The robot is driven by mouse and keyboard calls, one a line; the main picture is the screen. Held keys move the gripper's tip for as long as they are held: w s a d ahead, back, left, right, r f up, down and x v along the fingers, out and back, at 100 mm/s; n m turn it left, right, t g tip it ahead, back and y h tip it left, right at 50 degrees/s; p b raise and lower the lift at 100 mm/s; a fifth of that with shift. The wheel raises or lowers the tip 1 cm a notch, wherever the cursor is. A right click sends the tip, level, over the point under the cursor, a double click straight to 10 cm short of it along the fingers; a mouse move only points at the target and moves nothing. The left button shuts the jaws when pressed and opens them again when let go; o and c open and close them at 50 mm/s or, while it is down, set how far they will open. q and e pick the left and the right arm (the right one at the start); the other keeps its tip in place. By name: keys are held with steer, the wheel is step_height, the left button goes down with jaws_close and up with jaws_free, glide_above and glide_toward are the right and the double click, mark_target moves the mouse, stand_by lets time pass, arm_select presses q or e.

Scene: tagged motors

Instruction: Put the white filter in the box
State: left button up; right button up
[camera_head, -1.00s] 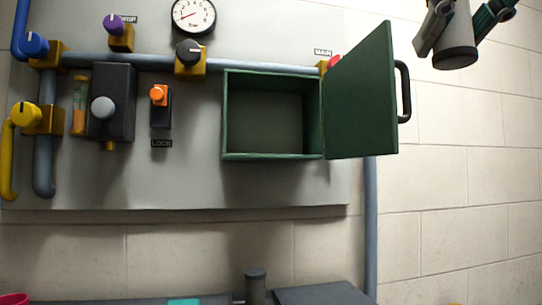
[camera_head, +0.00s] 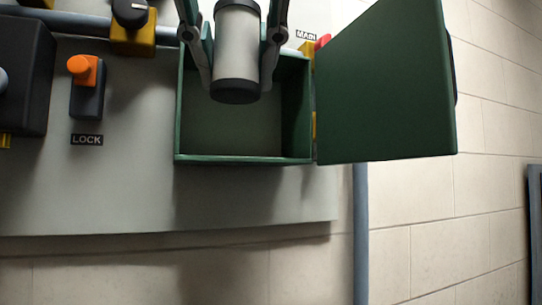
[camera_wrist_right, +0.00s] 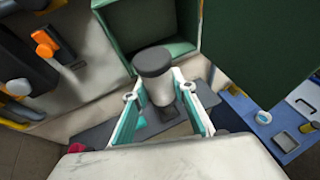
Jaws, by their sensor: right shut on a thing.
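The white filter (camera_head: 237,48) is a white cylinder with dark ends. My right gripper (camera_head: 236,62) is shut on it, one finger on each side, and it hangs upright in the head view. The filter also shows between the fingers in the right wrist view (camera_wrist_right: 160,92), dark end toward the box. The open green box (camera_head: 243,159) is on the wall panel behind the filter. The filter overlaps the upper part of its opening; how far in it is I cannot tell. The box interior that shows is empty. My left gripper is not in view.
The green box door (camera_head: 385,88) stands open to the right. An orange switch (camera_head: 84,68) is left of the box, above a LOCK label (camera_head: 87,140). A pipe and a yellow valve (camera_head: 133,37) are at upper left. A blue table (camera_wrist_right: 275,125) with small items shows below.

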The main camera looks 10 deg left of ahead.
steer(key=w+a+p, duration=0.1)
steer(key=w, duration=0.4)
steer(key=w+a+p, duration=0.1)
steer(key=w+a, duration=0.1)
steer(key=w, duration=0.3)
steer(key=w+a+p, duration=0.1)
steer(key=w+p, duration=0.1)
steer(key=w, duration=0.3)
steer(key=shift+a, duration=0.15)
steer(key=shift+w+a, duration=0.15)
steer(key=shift+w, duration=0.3)
steer(key=shift+w+a+p, duration=0.15)
steer(key=shift+w+p, duration=0.25)
steer(key=shift+w, duration=0.15)
step_height(320, 180, down, 2)
steer(key=shift+f, duration=0.75)
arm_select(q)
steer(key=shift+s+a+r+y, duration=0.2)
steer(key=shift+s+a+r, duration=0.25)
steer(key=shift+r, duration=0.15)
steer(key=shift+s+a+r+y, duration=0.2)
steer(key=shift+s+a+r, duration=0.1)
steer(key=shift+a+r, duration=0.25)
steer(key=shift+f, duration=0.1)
arm_select(e)
steer(key=shift+f, duration=0.1)
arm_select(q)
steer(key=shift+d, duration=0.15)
